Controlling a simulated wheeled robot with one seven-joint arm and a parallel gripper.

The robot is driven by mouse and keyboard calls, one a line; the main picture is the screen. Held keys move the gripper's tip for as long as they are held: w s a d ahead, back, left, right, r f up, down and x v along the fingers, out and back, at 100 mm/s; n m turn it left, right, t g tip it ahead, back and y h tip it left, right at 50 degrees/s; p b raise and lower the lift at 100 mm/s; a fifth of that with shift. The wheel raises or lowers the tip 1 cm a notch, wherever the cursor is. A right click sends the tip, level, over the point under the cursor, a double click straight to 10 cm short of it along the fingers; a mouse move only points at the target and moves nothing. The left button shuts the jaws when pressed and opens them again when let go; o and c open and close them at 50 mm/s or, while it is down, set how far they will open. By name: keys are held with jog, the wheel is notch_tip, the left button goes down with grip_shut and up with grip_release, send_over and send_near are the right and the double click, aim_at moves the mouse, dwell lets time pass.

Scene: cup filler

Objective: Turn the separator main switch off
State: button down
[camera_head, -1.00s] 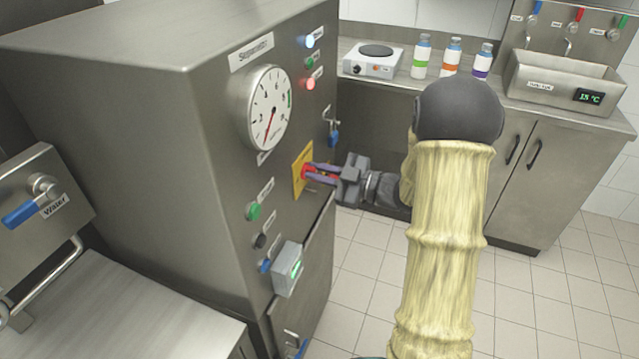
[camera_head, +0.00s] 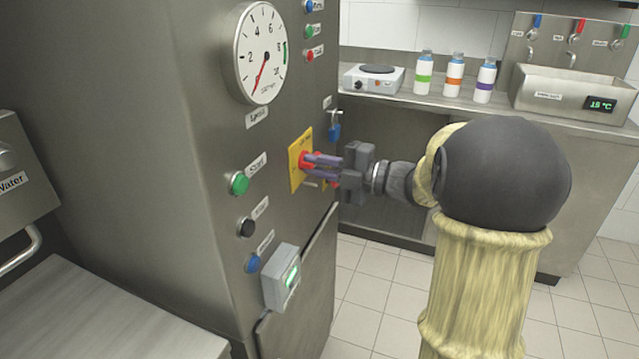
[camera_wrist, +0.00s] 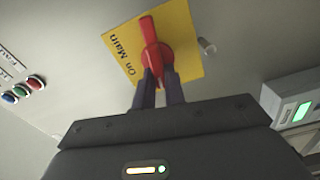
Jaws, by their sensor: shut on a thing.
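The main switch is a red handle (camera_head: 304,160) on a yellow plate (camera_head: 294,178) on the separator's front panel. My gripper (camera_head: 316,166) reaches in from the right, with its fingers closed on the handle. The wrist view shows the red handle (camera_wrist: 150,32) on the yellow plate (camera_wrist: 185,28), between my fingertips (camera_wrist: 158,76). Its free end points up in that view, roughly along the plate's side edges. "On" and "Main" show on the plate's left part. My fingers hide the handle's near end.
Above are a gauge (camera_head: 262,55) and unlit-looking blue, green (camera_head: 309,32) and red lamps. Below are a green start button (camera_head: 239,184), a black button (camera_head: 246,227), a blue button and a grey box (camera_head: 281,278). A blue padlock (camera_head: 334,132) hangs nearby. A counter lies behind.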

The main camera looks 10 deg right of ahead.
jog(key=shift+f+n+b, duration=0.25)
jog(key=shift+n+b, duration=0.75)
jog(key=shift+b, duration=0.25)
jog(key=c, duration=1.5)
grip_release()
jog(key=shift+r, duration=0.1)
jog(key=shift+o, duration=0.2)
jog(key=p+v, duration=0.1)
jog(key=v, duration=1.6)
jog(key=shift+d+p, duration=0.25)
jog(key=shift+p, duration=0.05)
jog(key=shift+s, duration=0.1)
